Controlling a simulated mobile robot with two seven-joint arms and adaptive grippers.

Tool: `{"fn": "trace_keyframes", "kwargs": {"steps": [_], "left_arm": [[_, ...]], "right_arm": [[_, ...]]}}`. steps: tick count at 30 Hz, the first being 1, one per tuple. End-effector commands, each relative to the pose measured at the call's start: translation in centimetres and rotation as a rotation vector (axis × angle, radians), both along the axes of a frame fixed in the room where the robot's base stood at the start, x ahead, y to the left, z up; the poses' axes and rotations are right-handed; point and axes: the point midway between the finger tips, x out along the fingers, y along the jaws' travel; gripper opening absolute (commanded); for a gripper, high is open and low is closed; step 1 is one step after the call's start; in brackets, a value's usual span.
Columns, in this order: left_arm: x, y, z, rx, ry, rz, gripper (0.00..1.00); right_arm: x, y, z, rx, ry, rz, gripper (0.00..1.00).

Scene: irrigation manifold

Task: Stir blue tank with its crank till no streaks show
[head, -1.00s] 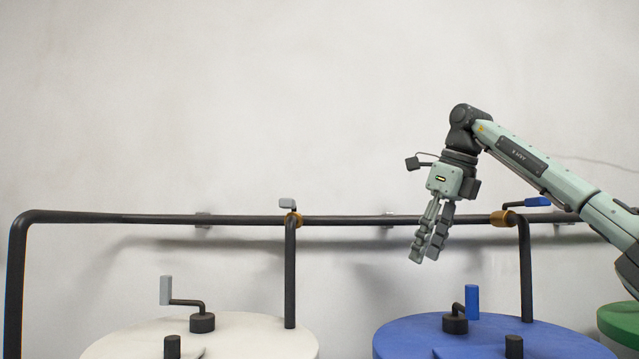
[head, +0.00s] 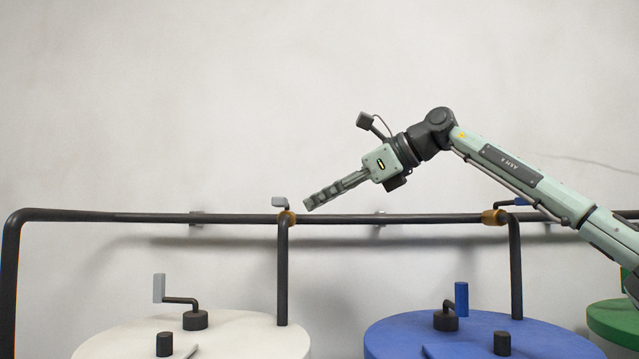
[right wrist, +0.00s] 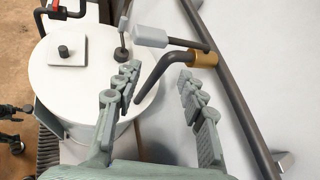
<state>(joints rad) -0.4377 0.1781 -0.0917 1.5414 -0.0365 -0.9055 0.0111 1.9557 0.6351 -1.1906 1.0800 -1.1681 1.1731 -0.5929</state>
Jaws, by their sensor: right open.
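The blue tank (head: 400,335) stands at the lower right of the head view; its lid fills what shows, and no liquid or streaks can be seen. Its crank has a dark arm and an upright blue handle (head: 461,299) on the lid. My right gripper (head: 309,205) is open and empty, pointing left and slightly down, well above and left of the blue crank. Its fingertips are near the grey-handled valve (head: 280,202) on the pipe over the white tank. In the right wrist view the fingers (right wrist: 158,75) have that valve's grey handle (right wrist: 165,38) beyond them. My left gripper is not seen.
The white tank (head: 110,343) with a grey crank handle (head: 159,288) stands left of the blue one. A dark pipe (head: 400,218) runs along the wall above both tanks. A blue-handled valve (head: 515,203) sits above the blue tank. A green tank (head: 615,322) is at the right edge.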

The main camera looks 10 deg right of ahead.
Motion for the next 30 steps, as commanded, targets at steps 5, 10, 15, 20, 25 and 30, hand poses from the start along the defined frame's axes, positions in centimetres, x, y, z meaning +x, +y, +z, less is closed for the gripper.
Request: {"fn": "trace_keyframes", "kwargs": {"steps": [5, 10, 15, 20, 25, 30], "left_arm": [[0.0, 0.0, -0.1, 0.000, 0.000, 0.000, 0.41], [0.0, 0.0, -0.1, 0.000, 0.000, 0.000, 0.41], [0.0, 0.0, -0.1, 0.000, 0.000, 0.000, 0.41], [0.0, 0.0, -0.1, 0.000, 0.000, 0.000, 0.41], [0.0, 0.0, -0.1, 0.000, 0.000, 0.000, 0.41], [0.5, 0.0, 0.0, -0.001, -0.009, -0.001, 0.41]], "right_arm": [[-0.4, 2.4, 1.5, 0.060, -0.073, 0.051, 0.41], [-0.6, 3.4, 2.3, 0.090, -0.105, 0.071, 0.41], [-0.6, 3.6, 2.5, 0.095, -0.111, 0.075, 0.41], [-0.6, 3.5, 2.5, 0.094, -0.111, 0.074, 0.37], [-0.6, 3.5, 2.4, 0.094, -0.110, 0.074, 0.16], [-0.3, 4.3, 1.7, 0.138, -0.089, 0.081, 0.00]]}}
